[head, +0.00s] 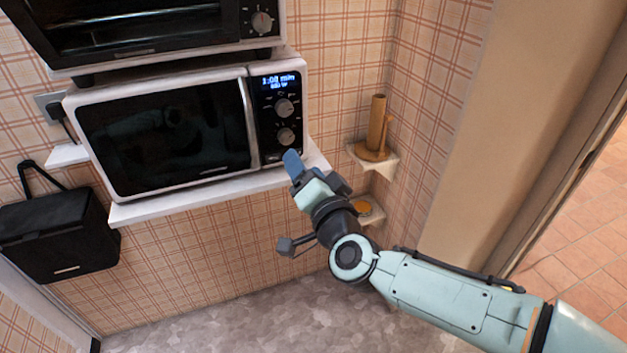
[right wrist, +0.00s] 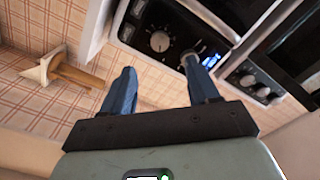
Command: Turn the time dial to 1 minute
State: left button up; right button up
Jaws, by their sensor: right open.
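The white and black microwave (head: 190,140) stands on a wall shelf, and its lit display (head: 279,82) appears to read 1:00 min. Below the display are an upper dial (head: 284,107) and a lower dial (head: 285,136); no label tells me which is the time dial. My right gripper (head: 293,165) is open and empty, just below and in front of the lower dial. In the right wrist view, the upper dial (right wrist: 190,58) shows beside one fingertip and the lower dial (right wrist: 160,41) between the fingers (right wrist: 160,85). I cannot tell whether a finger touches. My left gripper is not in view.
A toaster oven (head: 150,30) sits above the microwave. To the right, a corner shelf (head: 352,152) holds a wooden holder (head: 377,125). A black bin (head: 60,235) hangs at the left. The space in front of the microwave door is clear.

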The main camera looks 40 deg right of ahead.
jog(key=v, duration=0.4)
dwell(0.4)
